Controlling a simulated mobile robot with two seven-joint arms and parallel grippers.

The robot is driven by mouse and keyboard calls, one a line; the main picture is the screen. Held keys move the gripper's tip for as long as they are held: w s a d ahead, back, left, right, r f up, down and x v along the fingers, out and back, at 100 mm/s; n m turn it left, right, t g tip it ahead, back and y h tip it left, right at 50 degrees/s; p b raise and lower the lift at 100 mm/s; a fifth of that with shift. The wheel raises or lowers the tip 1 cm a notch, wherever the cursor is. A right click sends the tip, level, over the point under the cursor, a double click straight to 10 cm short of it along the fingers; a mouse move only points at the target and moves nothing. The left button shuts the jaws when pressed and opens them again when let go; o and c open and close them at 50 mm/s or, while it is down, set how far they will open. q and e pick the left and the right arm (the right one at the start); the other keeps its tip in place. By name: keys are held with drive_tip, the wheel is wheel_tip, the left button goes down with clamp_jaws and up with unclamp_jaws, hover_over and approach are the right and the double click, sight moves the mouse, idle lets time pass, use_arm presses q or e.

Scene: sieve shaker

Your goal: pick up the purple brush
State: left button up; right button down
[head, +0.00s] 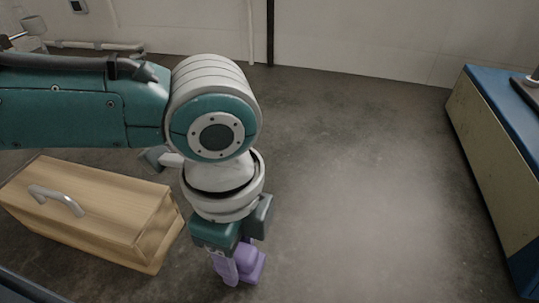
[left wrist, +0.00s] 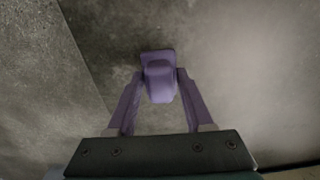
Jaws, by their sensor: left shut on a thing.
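The purple brush (head: 252,262) is at the bottom of the head view, below my left gripper (head: 238,266), partly hidden by a finger. In the left wrist view, the brush (left wrist: 160,84) sits between the two fingertips of the gripper (left wrist: 161,78), which press on its sides. My left gripper points down and is shut on the brush, with bare floor behind it. I cannot tell how high above the floor the brush is. My right gripper is not in view.
A wooden box (head: 95,205) with a metal handle stands on the floor to the left, close to my left gripper. A blue-topped cabinet (head: 490,160) stands at the right. The grey floor (head: 360,190) between them is clear.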

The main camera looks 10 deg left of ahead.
use_arm(q)
drive_tip(key=shift+r, duration=0.1)
clamp_jaws()
wheel_tip(320, 180, up, 20)
drive_tip(key=p, duration=0.4)
drive_tip(key=o, duration=0.7)
unclamp_jaws()
drive_tip(key=c, duration=0.6)
